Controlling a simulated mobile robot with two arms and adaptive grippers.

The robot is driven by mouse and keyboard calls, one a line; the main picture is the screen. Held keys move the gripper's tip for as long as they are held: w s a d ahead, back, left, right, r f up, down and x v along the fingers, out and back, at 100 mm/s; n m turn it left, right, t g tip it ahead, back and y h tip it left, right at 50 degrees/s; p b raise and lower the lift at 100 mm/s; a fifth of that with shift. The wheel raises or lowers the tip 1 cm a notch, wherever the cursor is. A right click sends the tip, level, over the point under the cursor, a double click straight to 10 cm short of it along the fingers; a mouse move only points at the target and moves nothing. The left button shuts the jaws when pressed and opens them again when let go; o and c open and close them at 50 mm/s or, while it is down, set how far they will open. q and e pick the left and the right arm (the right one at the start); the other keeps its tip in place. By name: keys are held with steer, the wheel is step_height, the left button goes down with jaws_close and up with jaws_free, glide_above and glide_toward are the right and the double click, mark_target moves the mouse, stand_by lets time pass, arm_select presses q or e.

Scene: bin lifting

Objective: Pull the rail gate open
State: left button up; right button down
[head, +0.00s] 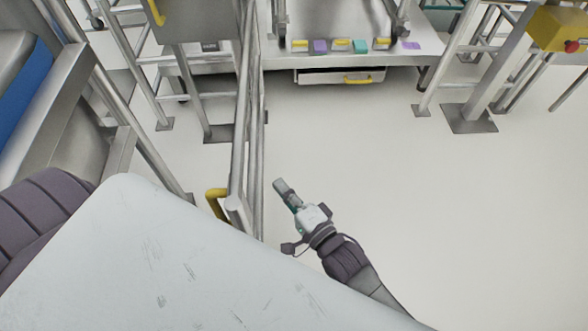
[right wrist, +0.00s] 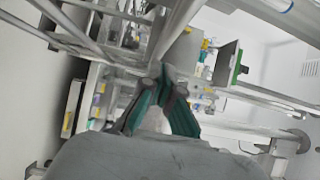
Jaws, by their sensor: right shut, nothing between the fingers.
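The rail gate (head: 240,130) is made of steel tubes. In the head view it runs from the back toward me and shows almost edge-on, with floor on both sides. A yellow handle (head: 214,203) sits near its near end, on the left side. My right gripper (head: 279,186) is just right of the gate's near end, shut and empty, apart from the yellow handle in the picture. In the right wrist view its teal-padded fingers (right wrist: 165,80) come together at the tips, with steel rails beyond. My left gripper is not in view.
A white bench (head: 350,62) with coloured blocks and a yellow-handled drawer (head: 340,76) stands at the back. Steel posts with foot plates (head: 467,118) stand at the right. Floor (head: 400,190) right of the gate is clear. More steel railing (head: 95,85) is at the left.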

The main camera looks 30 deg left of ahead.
steer(key=shift+d, duration=0.1)
stand_by(0.3)
steer(key=v, duration=1.2)
steer(key=w+d+f+n+t+h+p, duration=0.2)
steer(key=w+d+f+h+p, duration=0.4)
steer(key=f, duration=0.4)
steer(key=s+d+f+n+g+h+p, duration=0.25)
steer(key=d+f+h, duration=0.35)
steer(key=d+f, duration=0.8)
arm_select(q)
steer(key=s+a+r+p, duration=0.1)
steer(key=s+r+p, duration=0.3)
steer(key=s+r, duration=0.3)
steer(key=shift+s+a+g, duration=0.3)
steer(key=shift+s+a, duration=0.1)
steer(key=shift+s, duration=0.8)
arm_select(e)
steer(key=s+d+f+n+g+h, duration=0.1)
steer(key=s+d, duration=0.3)
steer(key=s, duration=0.5)
steer(key=s+d+f+n+g+h, duration=0.1)
steer(key=s+d+f+g+h, duration=0.1)
steer(key=s, duration=0.7)
steer(key=s+d+f+n+g+h, duration=0.1)
steer(key=s+d+f+g, duration=0.2)
steer(key=s, duration=0.6)
steer(key=d+f, duration=0.2)
steer(key=d, duration=0.1)
steer(key=shift+f, duration=0.2)
